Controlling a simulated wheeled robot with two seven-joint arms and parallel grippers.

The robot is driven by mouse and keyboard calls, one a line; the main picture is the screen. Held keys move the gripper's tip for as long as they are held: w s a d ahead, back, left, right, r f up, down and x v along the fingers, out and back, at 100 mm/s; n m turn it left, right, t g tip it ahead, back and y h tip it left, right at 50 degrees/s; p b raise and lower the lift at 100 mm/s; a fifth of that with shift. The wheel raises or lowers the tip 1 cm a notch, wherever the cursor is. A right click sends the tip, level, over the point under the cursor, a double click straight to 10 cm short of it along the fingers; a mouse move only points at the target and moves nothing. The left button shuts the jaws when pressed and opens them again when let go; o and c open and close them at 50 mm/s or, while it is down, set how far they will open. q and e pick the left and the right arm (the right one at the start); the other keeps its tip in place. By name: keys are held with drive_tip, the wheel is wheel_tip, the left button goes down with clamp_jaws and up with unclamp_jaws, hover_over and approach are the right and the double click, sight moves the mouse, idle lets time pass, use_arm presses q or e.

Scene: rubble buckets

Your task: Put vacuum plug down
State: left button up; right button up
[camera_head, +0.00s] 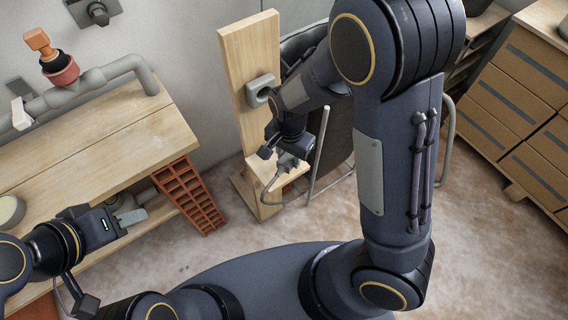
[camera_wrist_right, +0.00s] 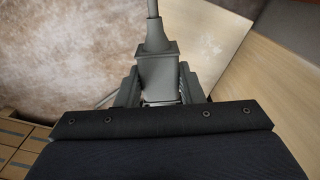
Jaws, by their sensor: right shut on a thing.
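The grey vacuum plug (camera_wrist_right: 158,72) is between the fingers of my right gripper (camera_wrist_right: 158,90) in the right wrist view, and its cord runs up out of the picture. In the head view my right gripper (camera_head: 288,164) is shut on the plug, low in front of the wooden stand (camera_head: 262,150). The grey cord (camera_head: 266,188) hangs in a loop below it. A grey socket box (camera_head: 262,88) is on the upright board, above the gripper and apart from it. My left gripper (camera_head: 130,214) is beside the workbench; its finger gap is unclear.
The wooden workbench (camera_head: 100,140) on the left carries grey pipes (camera_head: 90,85). A reddish-brown grid rack (camera_head: 188,195) leans at its edge. A drawer cabinet (camera_head: 515,100) stands at the right. A dark object (camera_head: 338,125) is behind the stand. The floor (camera_head: 470,240) at right is clear.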

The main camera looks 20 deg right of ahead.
sight(284, 162)
drive_tip(key=shift+w+a+f, duration=0.2)
drive_tip(key=shift+w+f, duration=0.05)
drive_tip(key=shift+f, duration=0.2)
drive_tip(key=shift+w+a+f, duration=0.2)
drive_tip(key=shift+w+f, duration=0.05)
drive_tip(key=shift+f, duration=0.15)
drive_tip(key=shift+w+a+f+b, duration=0.1)
drive_tip(key=shift+f+b, duration=0.4)
drive_tip(key=shift+f, duration=1.05)
drive_tip(key=shift+f, duration=0.2)
drive_tip(key=o, duration=1.1)
drive_tip(key=shift+r, duration=0.1)
